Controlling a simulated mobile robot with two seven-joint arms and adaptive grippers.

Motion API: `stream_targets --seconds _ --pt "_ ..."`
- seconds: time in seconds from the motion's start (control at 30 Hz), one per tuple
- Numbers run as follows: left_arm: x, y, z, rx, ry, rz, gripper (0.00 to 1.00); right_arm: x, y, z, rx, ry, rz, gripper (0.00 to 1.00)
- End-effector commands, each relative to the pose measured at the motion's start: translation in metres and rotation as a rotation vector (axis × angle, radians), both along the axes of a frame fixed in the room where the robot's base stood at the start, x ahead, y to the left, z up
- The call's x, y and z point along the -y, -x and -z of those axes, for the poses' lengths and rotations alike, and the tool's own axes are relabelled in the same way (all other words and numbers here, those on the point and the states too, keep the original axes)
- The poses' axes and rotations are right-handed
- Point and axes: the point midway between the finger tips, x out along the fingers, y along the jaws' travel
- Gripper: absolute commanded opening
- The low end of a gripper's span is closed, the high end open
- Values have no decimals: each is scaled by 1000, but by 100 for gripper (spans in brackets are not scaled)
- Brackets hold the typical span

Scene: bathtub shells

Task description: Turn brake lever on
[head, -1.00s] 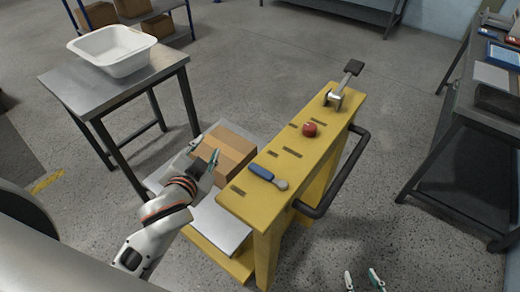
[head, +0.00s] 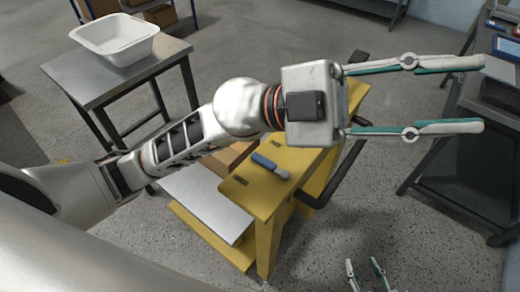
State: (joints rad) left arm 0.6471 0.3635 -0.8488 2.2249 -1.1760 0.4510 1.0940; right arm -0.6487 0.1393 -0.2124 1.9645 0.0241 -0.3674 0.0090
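A yellow console (head: 256,195) stands mid-view. On its near end lies a lever with a blue grip (head: 264,162) and a grey end. At the far end, the black tip of another lever (head: 357,60) shows behind my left gripper; its base is hidden. I cannot tell which is the brake lever. My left gripper (head: 482,94) is open and empty, its fingers wide apart and pointing right. Its arm and hand cover much of the console top, including the red knob. My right gripper (head: 362,262) is open at the bottom edge, right of the console.
A dark handrail (head: 330,190) runs along the console's right side. A cardboard box (head: 233,153) is partly hidden under my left arm. A metal table (head: 85,82) with a white tub (head: 116,42) stands at left. A dark workbench (head: 440,165) stands at right. The floor between is clear.

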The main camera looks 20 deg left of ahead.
Motion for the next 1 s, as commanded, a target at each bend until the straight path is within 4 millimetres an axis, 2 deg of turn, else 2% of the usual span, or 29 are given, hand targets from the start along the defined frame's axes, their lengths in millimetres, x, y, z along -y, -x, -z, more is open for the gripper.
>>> stream_targets --seconds 0.03,0.1,0.23,0.37,0.4,0.5,0.63,0.7,0.8,0.9,1.0 --pt "11 17 15 41 -108 82 31 0 0 1 -1 0 0 40" --pt "20 36 43 70 -274 181 31 0 1 2 -3 1 0 40" --pt "16 51 105 89 -623 294 31 0 1 3 -6 2 -1 40" --pt "-12 37 164 53 -1004 296 31 1 1 3 -6 2 -1 40" --pt "-25 28 180 31 -1121 274 31 1 1 3 -6 2 -1 40" --pt "-67 -2 208 -53 -1405 168 31 1 1 3 -6 2 -1 40" --pt "-129 -45 221 -207 -1709 -55 31 0 1 2 -5 2 -1 40" --pt "-159 -63 219 -297 -1822 -186 31 0 1 1 -3 2 0 40" --pt "-193 -81 212 -405 -1923 -345 31 0 0 0 -2 1 0 40" --pt "-212 -90 206 -478 -1972 -446 31 0 0 0 0 1 -1 40" --pt "-220 -93 205 -511 -1990 -488 31 0 0 -1 0 1 -1 40"
